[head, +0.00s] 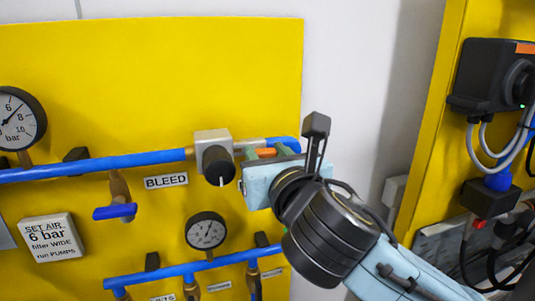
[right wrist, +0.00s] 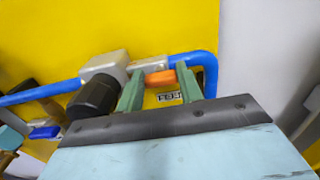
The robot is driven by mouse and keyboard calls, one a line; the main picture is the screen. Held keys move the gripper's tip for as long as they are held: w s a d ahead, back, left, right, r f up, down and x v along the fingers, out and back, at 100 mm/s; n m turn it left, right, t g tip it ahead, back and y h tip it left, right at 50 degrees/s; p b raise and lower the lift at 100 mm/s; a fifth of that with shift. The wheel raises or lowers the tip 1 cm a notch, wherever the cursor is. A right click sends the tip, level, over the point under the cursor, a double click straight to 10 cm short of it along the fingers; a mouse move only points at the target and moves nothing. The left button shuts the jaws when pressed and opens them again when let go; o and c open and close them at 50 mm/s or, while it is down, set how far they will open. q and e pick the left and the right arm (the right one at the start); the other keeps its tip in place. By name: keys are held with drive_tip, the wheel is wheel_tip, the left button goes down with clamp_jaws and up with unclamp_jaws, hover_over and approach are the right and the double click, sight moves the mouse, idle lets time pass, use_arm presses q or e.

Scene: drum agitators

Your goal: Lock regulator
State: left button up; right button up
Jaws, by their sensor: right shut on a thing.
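The regulator is a light grey block (head: 212,138) on the upper blue pipe, with a black knob (head: 218,166) that has a white mark pointing down. Both also show in the right wrist view, the block (right wrist: 105,65) above the knob (right wrist: 93,97). An orange piece (right wrist: 160,78) sits on the silver body just right of the block, and also shows in the head view (head: 266,153). My right gripper (right wrist: 160,88) has its green fingers on either side of the orange piece, shut on it. My left gripper is in neither view.
The yellow panel (head: 150,70) carries blue pipes, a small gauge (head: 206,231), a large gauge (head: 15,118) and a blue-handled valve (head: 115,211) near the BLEED label (head: 166,181). A black box with cables (head: 491,75) is on another yellow panel at right. White wall lies between.

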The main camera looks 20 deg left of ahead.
drive_tip(key=shift+m, duration=0.4)
drive_tip(key=m, duration=0.3)
drive_tip(key=shift+m, duration=0.4)
drive_tip(key=m, duration=0.4)
drive_tip(key=shift+w+d+m, duration=0.1)
drive_tip(key=shift+m, duration=0.2)
drive_tip(key=m, duration=0.4)
drive_tip(key=shift+f, duration=0.1)
drive_tip(key=m, duration=0.4)
drive_tip(key=shift+f+m, duration=0.1)
drive_tip(key=shift+m, duration=0.2)
drive_tip(key=o, duration=1)
drive_tip(key=shift+d, duration=0.1)
